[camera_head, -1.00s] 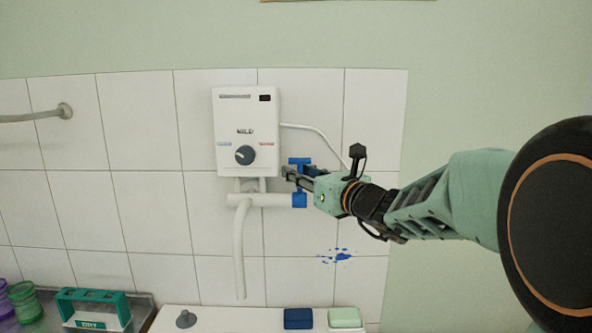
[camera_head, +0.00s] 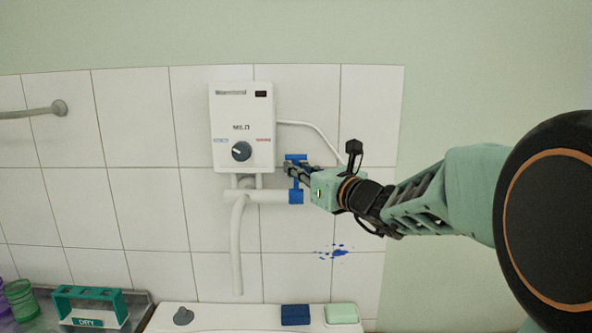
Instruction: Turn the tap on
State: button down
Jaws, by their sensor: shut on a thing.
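The tap has a blue handle (camera_head: 296,158) and a blue lower collar (camera_head: 296,196) at the right end of a white horizontal pipe (camera_head: 262,196). It sits below and right of a white wall water heater (camera_head: 241,125). A white spout pipe (camera_head: 237,245) hangs down from the left end. My gripper (camera_head: 292,170) comes in from the right, its dark fingers at the blue handle. The fingers are shut on the tap handle, and they hide part of its stem. No water shows at the spout's lower end.
A white basin top (camera_head: 240,315) lies below with a grey knob (camera_head: 183,316), a blue block (camera_head: 295,315) and a pale green soap (camera_head: 341,313). A green rack (camera_head: 90,292) and coloured cups (camera_head: 20,297) stand at lower left. A grey rail (camera_head: 40,111) is on the left wall.

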jog(key=shift+s+f+b, duration=0.1)
jog(key=shift+f+b, duration=0.2)
jog(key=shift+b, duration=0.75)
jog(key=shift+s+b, duration=0.1)
jog(key=shift+b, duration=0.5)
jog(key=s+n+t+y+b, duration=0.1)
jog(key=b, duration=0.7)
jog(key=shift+s+f+n+t+y, duration=0.1)
jog(key=shift+n+t+y, duration=0.3)
jog(key=b, duration=0.3)
jog(key=shift+s, duration=0.25)
jog(key=shift+r+n+y+b, duration=0.3)
jog(key=shift+n+b, duration=0.1)
jog(key=shift+b, duration=0.05)
jog(key=c, duration=2)
grip_release()
